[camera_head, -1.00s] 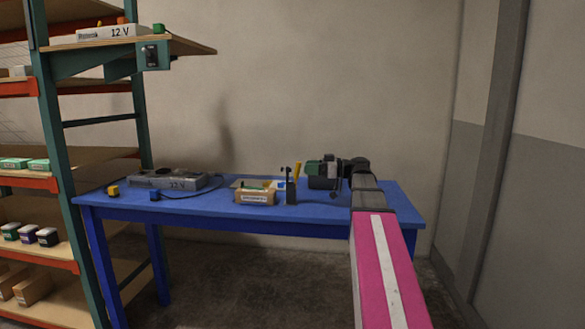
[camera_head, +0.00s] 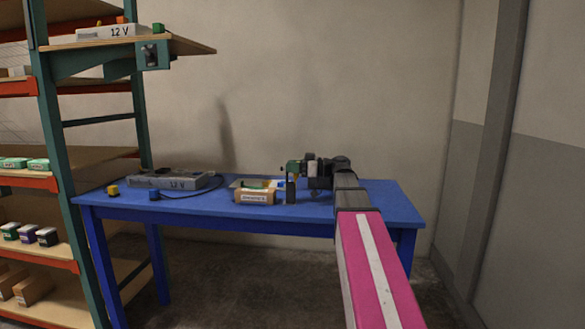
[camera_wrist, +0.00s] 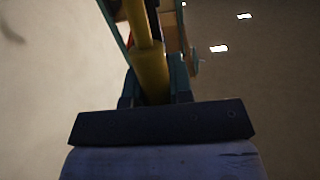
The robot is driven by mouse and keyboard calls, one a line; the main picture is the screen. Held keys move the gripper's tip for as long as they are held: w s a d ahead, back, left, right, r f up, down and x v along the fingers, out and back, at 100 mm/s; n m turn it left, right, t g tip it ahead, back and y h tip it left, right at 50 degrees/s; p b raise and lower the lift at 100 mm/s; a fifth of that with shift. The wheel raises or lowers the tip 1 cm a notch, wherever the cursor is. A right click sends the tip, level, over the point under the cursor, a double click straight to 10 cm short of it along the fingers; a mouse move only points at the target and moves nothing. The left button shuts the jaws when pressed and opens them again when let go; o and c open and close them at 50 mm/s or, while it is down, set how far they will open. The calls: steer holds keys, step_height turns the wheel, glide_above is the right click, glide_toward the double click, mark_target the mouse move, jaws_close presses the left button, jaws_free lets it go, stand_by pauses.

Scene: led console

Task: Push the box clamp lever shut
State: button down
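The box clamp (camera_head: 290,195) is a small dark upright part on the blue table, beside the right end of a labelled tan box (camera_head: 256,197). My gripper (camera_head: 290,171) is just above the clamp in the head view and covers its upper part. A yellow bar (camera_wrist: 150,68), which looks like the clamp lever, shows in the wrist view in front of the dark gripper body, between teal parts. I cannot tell whether my gripper touches the lever or how far its fingers are apart.
Shelves (camera_head: 45,160) stand at the far left. The table's right end is clear.

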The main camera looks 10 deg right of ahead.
steer(key=shift+s+d+f+t+y, duration=0.1)
steer(key=shift+s+d+t+y, duration=0.15)
steer(key=shift+d+y, duration=0.4)
steer(key=shift+s+d+f+t+y, duration=0.15)
steer(key=shift+d+y, duration=0.25)
steer(key=shift+y, duration=0.4)
steer(key=shift+s+d+t+y, duration=0.15)
steer(key=shift+d+t+y, duration=0.15)
steer(key=shift+d+y, duration=0.35)
steer(key=shift+a, duration=0.15)
steer(key=c, duration=1)
jaws_free()
steer(key=shift+r, duration=0.5)
steer(key=r, duration=0.3)
steer(key=shift+s+a+r, duration=0.15)
steer(key=shift+a+r, duration=0.1)
steer(key=s+a+r, duration=0.5)
steer(key=a+r, duration=0.1)
steer(key=a, duration=0.3)
steer(key=shift+s+a+r, duration=0.2)
steer(key=shift+a+r, duration=0.1)
steer(key=shift+a, duration=0.05)
